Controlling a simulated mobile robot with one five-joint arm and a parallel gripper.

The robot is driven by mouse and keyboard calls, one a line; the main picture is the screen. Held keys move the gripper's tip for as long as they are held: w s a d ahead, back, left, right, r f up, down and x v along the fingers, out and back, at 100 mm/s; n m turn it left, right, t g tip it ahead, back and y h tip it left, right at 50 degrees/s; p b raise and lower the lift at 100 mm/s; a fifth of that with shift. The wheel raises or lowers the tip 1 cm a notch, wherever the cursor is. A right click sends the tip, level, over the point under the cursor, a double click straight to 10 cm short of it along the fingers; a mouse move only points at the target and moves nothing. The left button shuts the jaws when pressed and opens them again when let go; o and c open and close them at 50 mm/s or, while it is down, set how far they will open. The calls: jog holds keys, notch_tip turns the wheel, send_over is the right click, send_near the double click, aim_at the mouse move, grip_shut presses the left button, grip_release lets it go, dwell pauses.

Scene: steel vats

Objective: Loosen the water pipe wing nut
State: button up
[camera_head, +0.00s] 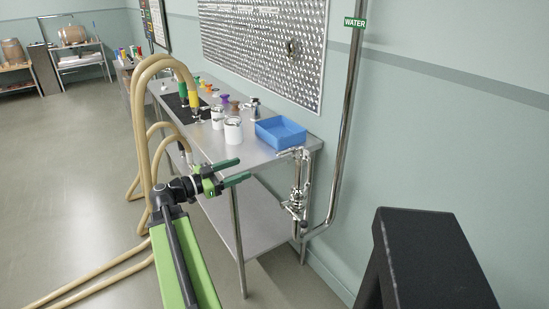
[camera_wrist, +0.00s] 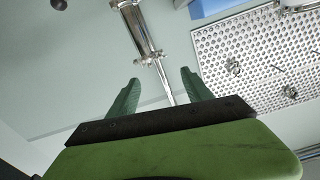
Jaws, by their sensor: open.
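The water pipe (camera_head: 345,110) runs down the wall at the right in the head view, with a green WATER label. At its lower end it joins an upright steel fitting (camera_head: 298,180) beside the table's near corner. Clamp-like parts show at the fitting's top and bottom; the wing nut is too small to make out surely. My gripper (camera_head: 244,169) is open and empty, left of the fitting and apart from it. In the wrist view my gripper (camera_wrist: 160,78) has its fingers spread, with a steel cylinder (camera_wrist: 138,30) and clamp beyond the tips.
A steel table (camera_head: 262,152) holds a blue tray (camera_head: 281,132), white cans (camera_head: 233,130) and several coloured fittings. Beige hoses (camera_head: 145,120) loop at the left. A dimpled metal panel (camera_head: 265,45) hangs on the wall. A black block (camera_head: 430,260) fills the lower right.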

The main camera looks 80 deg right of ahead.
aim_at(277, 154)
jog(key=x, duration=1.4)
jog(key=shift+d, duration=0.2)
jog(key=shift+c, duration=0.2)
jog(key=c, duration=1.2)
jog(key=shift+d, duration=0.2)
grip_shut()
jog(key=shift+a, duration=0.2)
